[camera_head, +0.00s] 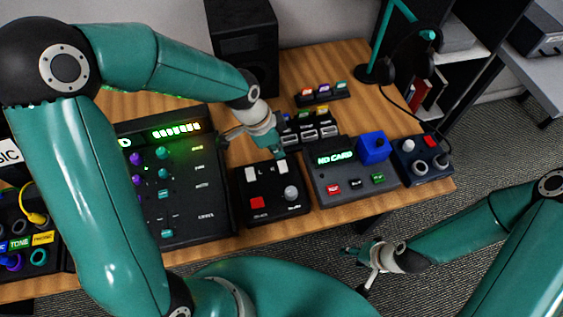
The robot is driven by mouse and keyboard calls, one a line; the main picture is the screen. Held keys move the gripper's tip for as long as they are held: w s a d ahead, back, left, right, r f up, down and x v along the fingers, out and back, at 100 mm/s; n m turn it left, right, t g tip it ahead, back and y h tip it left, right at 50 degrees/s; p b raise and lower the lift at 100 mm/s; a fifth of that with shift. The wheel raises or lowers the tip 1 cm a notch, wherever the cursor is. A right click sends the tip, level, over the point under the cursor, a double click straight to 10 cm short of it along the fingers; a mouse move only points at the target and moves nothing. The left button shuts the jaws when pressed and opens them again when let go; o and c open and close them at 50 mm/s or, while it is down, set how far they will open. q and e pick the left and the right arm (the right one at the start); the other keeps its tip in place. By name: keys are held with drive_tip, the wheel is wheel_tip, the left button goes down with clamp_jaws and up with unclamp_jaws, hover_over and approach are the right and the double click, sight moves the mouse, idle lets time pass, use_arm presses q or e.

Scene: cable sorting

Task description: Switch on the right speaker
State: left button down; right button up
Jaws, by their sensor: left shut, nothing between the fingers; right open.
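A black speaker (243,45) stands at the back of the wooden table. My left gripper (279,153) is shut and empty, pointing down at the back right edge of this box, close to the right patch. I cannot tell whether it touches. My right gripper (354,266) is open and empty, in front of the table's edge.
A large mixer panel (190,205) with lit green indicators is left of the box. A grey card reader (345,187) with a blue block (373,148) is right of it. A dark box with knobs (421,161) and a headphone stand (375,72) are further right.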

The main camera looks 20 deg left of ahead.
sight(284, 169)
use_arm(q)
drive_tip(key=x, duration=0.7)
drive_tip(key=shift+s+a+f, duration=0.1)
drive_tip(key=shift+s+a, duration=0.25)
drive_tip(key=shift+s, duration=0.1)
drive_tip(key=shift+s+f+b, duration=0.1)
drive_tip(key=shift+f+b, duration=0.35)
drive_tip(key=shift+r, duration=0.2)
drive_tip(key=shift+r+p, duration=0.1)
drive_tip(key=shift+p, duration=0.3)
drive_tip(key=shift+w+a+r+p, duration=0.15)
drive_tip(key=shift+w+a+p, duration=0.25)
drive_tip(key=shift+w, duration=0.25)
